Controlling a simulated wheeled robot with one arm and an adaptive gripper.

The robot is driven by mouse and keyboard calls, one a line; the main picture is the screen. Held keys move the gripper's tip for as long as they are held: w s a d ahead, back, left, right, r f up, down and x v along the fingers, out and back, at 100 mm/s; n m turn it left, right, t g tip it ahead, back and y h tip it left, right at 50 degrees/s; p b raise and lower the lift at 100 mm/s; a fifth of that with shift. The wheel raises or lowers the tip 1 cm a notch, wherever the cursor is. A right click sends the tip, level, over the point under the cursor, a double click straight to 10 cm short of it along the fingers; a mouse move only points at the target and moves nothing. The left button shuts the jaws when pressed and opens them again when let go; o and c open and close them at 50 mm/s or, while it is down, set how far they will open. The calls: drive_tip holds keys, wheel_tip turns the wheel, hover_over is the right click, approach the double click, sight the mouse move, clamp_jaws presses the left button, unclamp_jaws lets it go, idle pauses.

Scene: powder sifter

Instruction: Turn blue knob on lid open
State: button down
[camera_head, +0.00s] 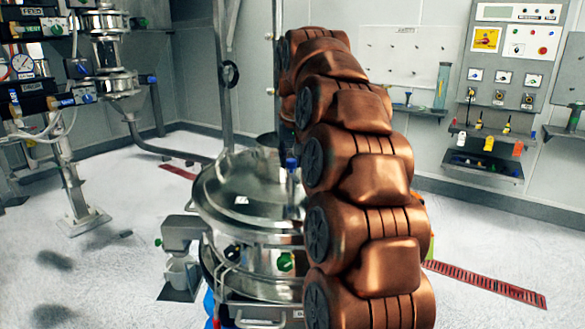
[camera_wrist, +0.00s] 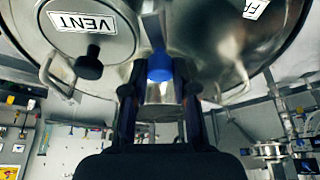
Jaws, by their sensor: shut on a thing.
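The sifter lid (camera_head: 245,190) is a round shiny metal cover in the middle of the head view, partly hidden by my copper arm. The blue knob (camera_head: 291,163) stands up on the lid, just left of my arm. In the wrist view the blue knob (camera_wrist: 159,67) sits between the dark fingers of my gripper (camera_wrist: 160,95). My gripper is shut on it. The wrist picture appears upside down. My gripper is hidden behind my arm in the head view.
A VENT plate (camera_wrist: 88,30) with a black knob (camera_wrist: 89,66) and metal handles (camera_wrist: 236,80) lie close to my fingers. A green knob (camera_head: 285,262) is on the sifter's front. A control panel (camera_head: 510,60) hangs on the back wall. The floor at left is open.

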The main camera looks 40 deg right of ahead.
sight(290, 162)
drive_tip(key=shift+m+g+h+b, duration=0.5)
drive_tip(key=shift+m+b, duration=0.45)
drive_tip(key=shift+m, duration=0.95)
drive_tip(key=shift+r, duration=0.1)
drive_tip(key=c, duration=0.9)
unclamp_jaws()
drive_tip(key=shift+v, duration=1.4)
drive_tip(key=shift+s+a+r, duration=0.1)
drive_tip(key=shift+s+a, duration=0.2)
drive_tip(key=shift+a, duration=0.2)
drive_tip(key=shift+s+a, duration=1.8)
drive_tip(key=shift+a, duration=0.3)
drive_tip(key=shift+s+a, duration=1.8)
drive_tip(key=shift+a, duration=0.25)
